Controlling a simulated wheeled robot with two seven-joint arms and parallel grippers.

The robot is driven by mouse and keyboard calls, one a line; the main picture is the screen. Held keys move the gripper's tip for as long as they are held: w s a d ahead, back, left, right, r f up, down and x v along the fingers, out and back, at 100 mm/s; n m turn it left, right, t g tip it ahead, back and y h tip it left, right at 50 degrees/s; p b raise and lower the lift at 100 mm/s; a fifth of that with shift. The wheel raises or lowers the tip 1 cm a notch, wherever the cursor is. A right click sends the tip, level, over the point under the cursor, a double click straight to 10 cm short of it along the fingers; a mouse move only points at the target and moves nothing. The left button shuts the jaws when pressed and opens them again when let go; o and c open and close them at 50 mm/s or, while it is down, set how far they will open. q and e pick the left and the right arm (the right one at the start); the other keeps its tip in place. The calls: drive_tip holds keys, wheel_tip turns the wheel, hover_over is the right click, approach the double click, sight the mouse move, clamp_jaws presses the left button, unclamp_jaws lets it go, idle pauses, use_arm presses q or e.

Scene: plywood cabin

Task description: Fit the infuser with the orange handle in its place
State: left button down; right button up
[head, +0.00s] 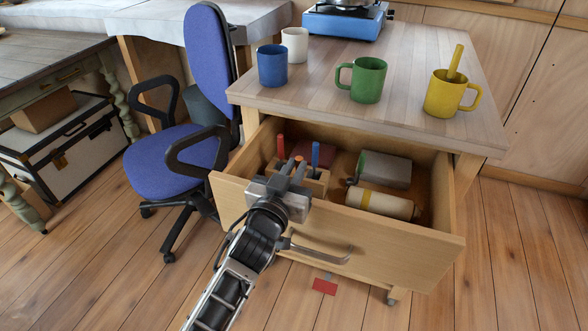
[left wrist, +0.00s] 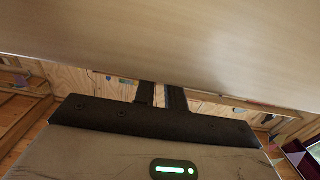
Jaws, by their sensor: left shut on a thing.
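My left gripper (head: 288,169) is over the open drawer's left part, its fingers pointing away from me into the drawer. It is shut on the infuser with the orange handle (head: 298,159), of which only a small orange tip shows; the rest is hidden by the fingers. A wooden rack (head: 318,186) stands in the drawer just beyond the gripper. A red handle (head: 281,147) and a blue handle (head: 316,154) stand upright at it. Whether the held infuser touches the rack cannot be told. The left wrist view shows the two fingers (left wrist: 161,95) close together, without the infuser.
The drawer (head: 400,232) also holds a grey-green container (head: 385,169) and a cream roll with a yellow band (head: 380,203). On the tabletop are blue (head: 272,66), white (head: 295,45), green (head: 367,80) and yellow (head: 448,96) mugs; a yellow handle (head: 455,62) sticks from the last. A blue chair (head: 175,160) stands left.

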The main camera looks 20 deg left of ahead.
use_arm(q)
drive_tip(key=shift+f+b, duration=0.9)
drive_tip(key=shift+f, duration=0.25)
drive_tip(key=c, duration=1.4)
unclamp_jaws()
drive_tip(key=shift+o, duration=0.2)
drive_tip(key=shift+f, duration=0.1)
